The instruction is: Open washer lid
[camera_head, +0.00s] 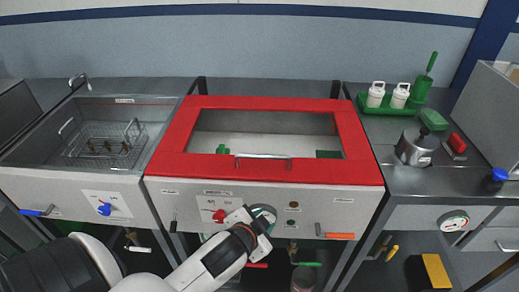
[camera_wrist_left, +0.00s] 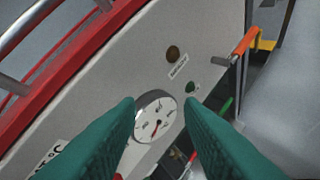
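The washer lid (camera_head: 270,175) is a red frame with a clear window, lying down over the middle washer. Its metal bar handle (camera_head: 264,157) runs along the front edge. In the left wrist view, the red lid edge (camera_wrist_left: 75,62) and part of the handle (camera_wrist_left: 22,24) show at upper left. My left gripper (camera_head: 262,217) is at the washer's front panel, below the handle and apart from it. In the left wrist view its two teal fingers (camera_wrist_left: 160,118) are spread and empty, with a round gauge (camera_wrist_left: 158,122) seen between them. My right gripper is out of view.
The front panel carries a red knob (camera_head: 219,215) and an orange-handled lever (camera_head: 336,235). At left is an open basin with a wire basket (camera_head: 104,146). At right, a green tray (camera_head: 388,108) holds white bottles, near a metal pot (camera_head: 416,148).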

